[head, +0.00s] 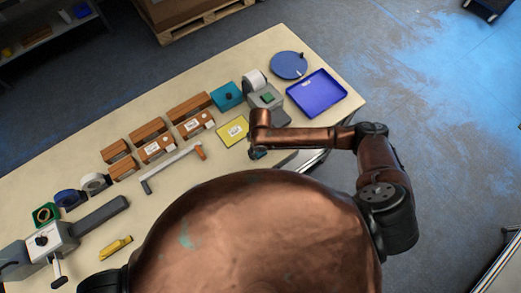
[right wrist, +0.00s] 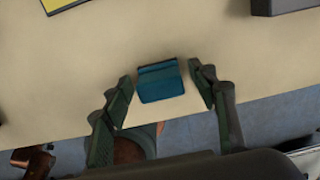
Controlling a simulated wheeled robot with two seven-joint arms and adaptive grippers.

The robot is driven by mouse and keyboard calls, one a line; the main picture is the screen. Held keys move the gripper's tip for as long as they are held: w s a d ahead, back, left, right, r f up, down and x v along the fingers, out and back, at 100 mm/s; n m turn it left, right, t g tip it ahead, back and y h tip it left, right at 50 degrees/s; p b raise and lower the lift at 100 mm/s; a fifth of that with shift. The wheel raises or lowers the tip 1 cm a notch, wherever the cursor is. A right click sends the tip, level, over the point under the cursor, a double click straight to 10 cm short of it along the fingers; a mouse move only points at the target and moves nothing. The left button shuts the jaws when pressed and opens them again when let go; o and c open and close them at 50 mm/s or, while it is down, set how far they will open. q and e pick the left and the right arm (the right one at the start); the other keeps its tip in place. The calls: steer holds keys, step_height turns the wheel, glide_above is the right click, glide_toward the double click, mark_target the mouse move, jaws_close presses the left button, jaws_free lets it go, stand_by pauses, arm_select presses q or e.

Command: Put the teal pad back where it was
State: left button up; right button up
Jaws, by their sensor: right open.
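A small teal-blue block (right wrist: 160,82), which looks like the teal pad, lies on the table close to its front edge in the right wrist view. My right gripper (right wrist: 166,88) is open, with one finger on each side of the block and visible gaps between. In the head view my right gripper (head: 258,153) is low at the front edge, and a bit of teal shows there, mostly hidden. Another teal square (head: 228,95) with a dark knob on it lies farther back on the table. My left gripper is not in view.
A yellow-framed card (head: 233,131) lies left of my right arm. A blue tray (head: 317,93), a round blue disc (head: 289,65) and a grey label device (head: 266,103) stand behind. Wooden boxes (head: 157,148) and an orange-handled bar (head: 172,168) are to the left.

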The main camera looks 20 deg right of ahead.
steer(key=shift+r, duration=0.15)
step_height(320, 180, up, 12)
steer(key=b, duration=0.1)
stand_by(0.4)
stand_by(0.4)
